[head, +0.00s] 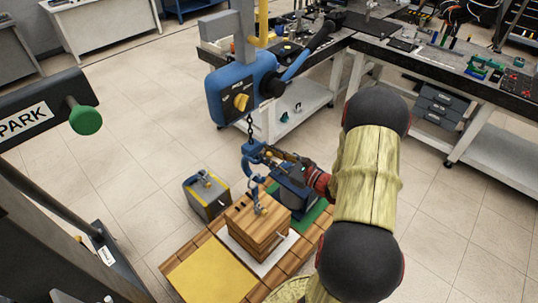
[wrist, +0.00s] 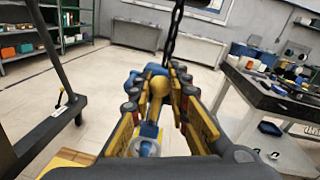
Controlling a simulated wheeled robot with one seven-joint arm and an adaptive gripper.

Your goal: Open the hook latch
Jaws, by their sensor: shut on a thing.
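The blue hook (head: 246,168) hangs on a dark chain (head: 250,128) below the blue hoist (head: 238,92). My gripper (head: 268,153) reaches it from the right, at the hook's upper part. In the wrist view my gripper (wrist: 160,92) has its yellow and dark fingers closed around a yellow rounded part (wrist: 159,86), which seems to be the hook latch. Blue parts of the hook show behind and below it. The fingers hide much of the latch, and I cannot tell whether it is swung open. The chain rises behind the fingertips in the wrist view.
A wooden crate (head: 254,228) with a metal eye on top stands below the hook. A grey-yellow box (head: 205,197) stands left of it, a dark blue box (head: 293,198) right behind. A yellow mat (head: 208,272) lies in front. A workbench (head: 490,95) is at right.

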